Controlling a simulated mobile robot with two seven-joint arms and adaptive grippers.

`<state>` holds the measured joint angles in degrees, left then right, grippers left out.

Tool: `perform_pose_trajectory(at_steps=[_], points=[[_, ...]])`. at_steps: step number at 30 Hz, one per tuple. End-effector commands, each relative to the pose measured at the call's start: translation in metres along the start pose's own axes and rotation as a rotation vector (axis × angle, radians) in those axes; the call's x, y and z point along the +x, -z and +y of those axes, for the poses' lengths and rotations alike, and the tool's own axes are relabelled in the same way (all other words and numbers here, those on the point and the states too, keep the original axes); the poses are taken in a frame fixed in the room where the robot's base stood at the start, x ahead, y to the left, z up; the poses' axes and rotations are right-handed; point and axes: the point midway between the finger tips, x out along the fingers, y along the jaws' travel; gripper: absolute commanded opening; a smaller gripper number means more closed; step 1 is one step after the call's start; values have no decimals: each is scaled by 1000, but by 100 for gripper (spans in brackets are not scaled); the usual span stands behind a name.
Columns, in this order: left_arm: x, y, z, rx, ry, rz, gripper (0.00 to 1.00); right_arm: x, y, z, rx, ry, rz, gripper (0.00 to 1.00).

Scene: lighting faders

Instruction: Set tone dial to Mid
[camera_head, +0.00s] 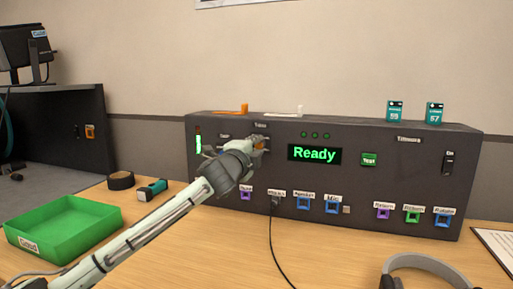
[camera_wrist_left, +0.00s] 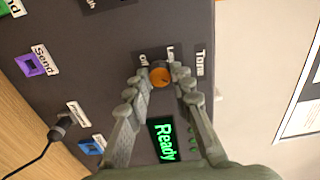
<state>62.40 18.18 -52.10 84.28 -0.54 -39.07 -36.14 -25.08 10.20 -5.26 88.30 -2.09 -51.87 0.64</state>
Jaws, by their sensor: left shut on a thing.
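The tone dial (camera_wrist_left: 159,77) is a round orange knob on the dark console (camera_head: 400,180). In the left wrist view, the "Tone" label (camera_wrist_left: 201,62) is beside it, and a small label reading "Off" and one starting with "L" are close by. Both fingers of my left gripper (camera_wrist_left: 159,72) are shut on the dial, one on each side. In the head view, my left gripper (camera_head: 258,146) is against the console front and hides most of the dial. I cannot read the dial's pointer or see a Mid mark. My right gripper is not in view.
A lit "Ready" screen (camera_head: 314,153) is right of the gripper, with a green Test button (camera_head: 369,159) beyond. A black cable (camera_head: 272,235) hangs from a lower socket. A green tray (camera_head: 100,215) and headphones (camera_head: 440,262) are on the table.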

Motion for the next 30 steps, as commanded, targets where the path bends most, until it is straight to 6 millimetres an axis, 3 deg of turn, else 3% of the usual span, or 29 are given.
perform_pose_trajectory(at_steps=[16, 17, 21, 30], points=[[0, 0, 1, 26, -2, 0, 0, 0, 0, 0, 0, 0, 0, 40], [0, 0, 1, 26, -2, 0, 24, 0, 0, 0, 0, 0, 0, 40], [0, 0, 1, 25, -1, 0, 42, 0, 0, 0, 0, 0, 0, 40], [-1, 0, 0, 25, 0, 0, 43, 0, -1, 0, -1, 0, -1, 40]])
